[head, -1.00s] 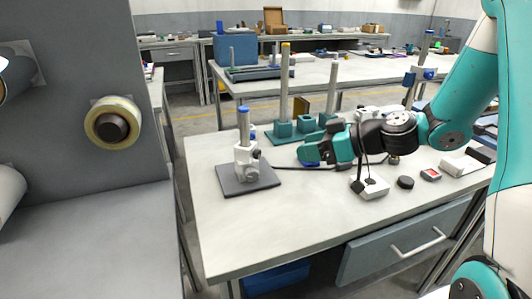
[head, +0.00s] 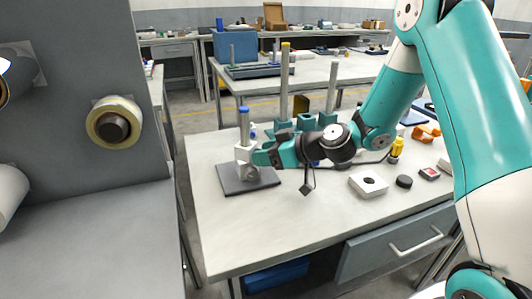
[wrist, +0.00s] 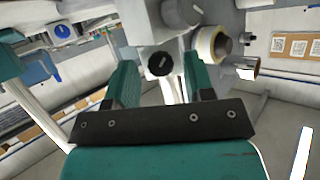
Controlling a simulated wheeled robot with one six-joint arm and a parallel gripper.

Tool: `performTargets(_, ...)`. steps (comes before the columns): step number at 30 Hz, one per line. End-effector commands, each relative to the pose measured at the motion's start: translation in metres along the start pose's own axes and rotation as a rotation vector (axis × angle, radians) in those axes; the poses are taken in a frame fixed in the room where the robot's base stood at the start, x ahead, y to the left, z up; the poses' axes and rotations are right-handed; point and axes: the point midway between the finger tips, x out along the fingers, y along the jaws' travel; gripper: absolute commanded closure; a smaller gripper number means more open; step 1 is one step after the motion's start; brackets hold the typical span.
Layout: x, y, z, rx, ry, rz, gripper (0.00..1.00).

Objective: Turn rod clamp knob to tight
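The rod clamp (head: 242,153) is a white block on an upright metal rod (head: 244,122) with a blue top, standing on a dark square base plate (head: 232,183). In the wrist view, its black round knob (wrist: 160,65) with a pale mark faces me, below the white clamp body (wrist: 146,22). My gripper (head: 259,158) is at the clamp's right side and hides the knob in the head view. In the wrist view, the teal fingers of my gripper (wrist: 160,72) are spread apart, one on each side of the knob, with gaps visible. Whether the tips reach past the knob is unclear.
A teal stand (head: 307,122) with tall rods is just behind my arm. The table's front left is clear.

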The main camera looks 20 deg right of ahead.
Motion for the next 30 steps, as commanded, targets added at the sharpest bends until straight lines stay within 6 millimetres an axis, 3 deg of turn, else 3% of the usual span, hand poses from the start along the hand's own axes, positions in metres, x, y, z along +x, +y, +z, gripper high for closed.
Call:
performTargets(1, -0.0002, 0.0000, 0.0000, 0.000, 0.000, 0.000, 0.64)
performTargets(6, -0.0003, 0.0000, -0.0001, 0.000, 0.000, 0.000, 0.97)
performTargets(11, -0.0001, 0.0011, 0.0006, 0.038, 0.001, -0.015, 0.97)
performTargets(21, -0.0001, 0.0031, 0.0007, 0.358, 0.000, -0.148, 0.97)
performTargets(30, -0.0002, 0.0028, 0.0003, 0.379, 0.000, -0.157, 0.97)
